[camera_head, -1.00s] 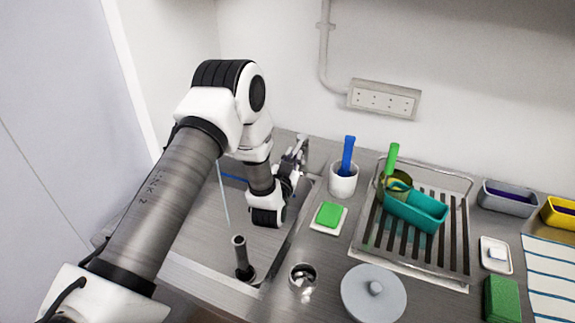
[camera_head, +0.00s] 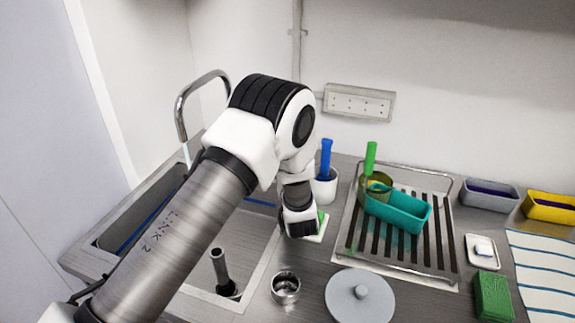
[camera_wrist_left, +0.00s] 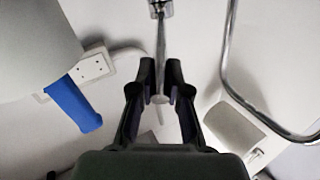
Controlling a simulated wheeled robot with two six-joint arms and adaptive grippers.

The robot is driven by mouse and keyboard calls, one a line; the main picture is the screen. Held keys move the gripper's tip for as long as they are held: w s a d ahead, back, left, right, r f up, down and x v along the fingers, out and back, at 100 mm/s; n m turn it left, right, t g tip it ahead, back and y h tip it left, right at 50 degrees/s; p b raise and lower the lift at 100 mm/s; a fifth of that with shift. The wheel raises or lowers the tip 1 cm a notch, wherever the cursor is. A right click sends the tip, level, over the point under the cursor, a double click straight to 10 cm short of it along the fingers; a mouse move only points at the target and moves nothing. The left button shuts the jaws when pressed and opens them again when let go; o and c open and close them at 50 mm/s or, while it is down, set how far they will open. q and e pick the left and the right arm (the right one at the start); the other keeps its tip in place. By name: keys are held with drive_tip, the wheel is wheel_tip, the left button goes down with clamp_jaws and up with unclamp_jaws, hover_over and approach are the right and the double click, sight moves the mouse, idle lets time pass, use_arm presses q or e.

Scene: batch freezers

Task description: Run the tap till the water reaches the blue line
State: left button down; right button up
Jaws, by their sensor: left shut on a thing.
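The chrome tap spout (camera_head: 200,88) arches over the sink at the left of the head view, and a thin pale stream (camera_head: 187,155) falls from its mouth. The sink (camera_head: 262,238) has a blue line (camera_head: 262,203) on its walls; my arm hides much of the basin, and I cannot tell the water level. A metal standpipe (camera_head: 219,267) with a black base stands in it. In the left wrist view my left gripper (camera_wrist_left: 160,88) is shut on the slim metal tap lever (camera_wrist_left: 160,55). In the head view my arm hides the fingers. My right gripper is not in view.
Right of the sink are a white pot with a blue-handled tool (camera_head: 326,160), a draining rack (camera_head: 345,240) holding a teal tub (camera_head: 400,212), a steel cup (camera_head: 285,288) and a grey lid (camera_head: 360,298). A socket strip (camera_head: 360,101) is on the wall.

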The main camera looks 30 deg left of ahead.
use_arm(q)
drive_tip(key=c, duration=1.1)
unclamp_jaws()
drive_tip(key=shift+c, duration=0.2)
drive_tip(key=shift+w+a+f, duration=0.1)
drive_tip(key=shift+a+f, duration=0.05)
drive_tip(key=v, duration=1.2)
